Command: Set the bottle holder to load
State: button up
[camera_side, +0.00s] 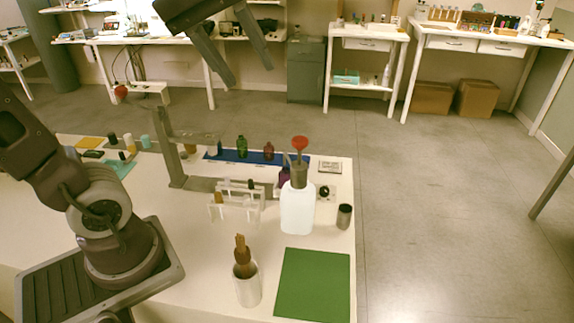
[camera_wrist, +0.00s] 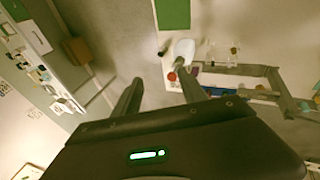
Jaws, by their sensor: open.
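A grey metal frame (camera_side: 176,160) with an upright post, an upper arm and a flat base stands on the white table; it may be the bottle holder, but I cannot tell for sure. It also shows at the right of the wrist view (camera_wrist: 272,75). A clear rack (camera_side: 237,211) with small vials stands in front of it. A white jug (camera_side: 298,210) with a grey neck and red top stands to the right of the rack; it also shows in the wrist view (camera_wrist: 184,49). My gripper (camera_side: 251,77) is open and empty, high above the table's back edge. Its fingers (camera_wrist: 158,79) touch nothing.
A blue strip (camera_side: 229,155) with a green and a dark red bottle lies behind the rack. A white cup (camera_side: 248,290) holding brown tools and a green mat (camera_side: 313,284) are at the front. A dark jar (camera_side: 344,217) stands near the right edge.

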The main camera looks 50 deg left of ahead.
jog(key=w+a+r+n, duration=0.1)
jog(key=w+a+n, duration=1)
jog(key=w+n, duration=0.15)
jog(key=n+y, duration=0.1)
jog(key=n, duration=1.2)
send_over(287, 165)
jog(key=s, duration=0.3)
notch_tip(287, 165, down, 7)
jog(key=shift+g, duration=0.3)
jog(key=w+f, duration=0.1)
jog(key=f, duration=1.2)
jog(key=w+f, duration=0.1)
jog(key=f, duration=1.2)
jog(key=w+f, duration=0.1)
jog(key=f, duration=1.2)
jog(key=shift+f, duration=0.15)
grip_shut()
jog(key=shift+w, duration=0.1)
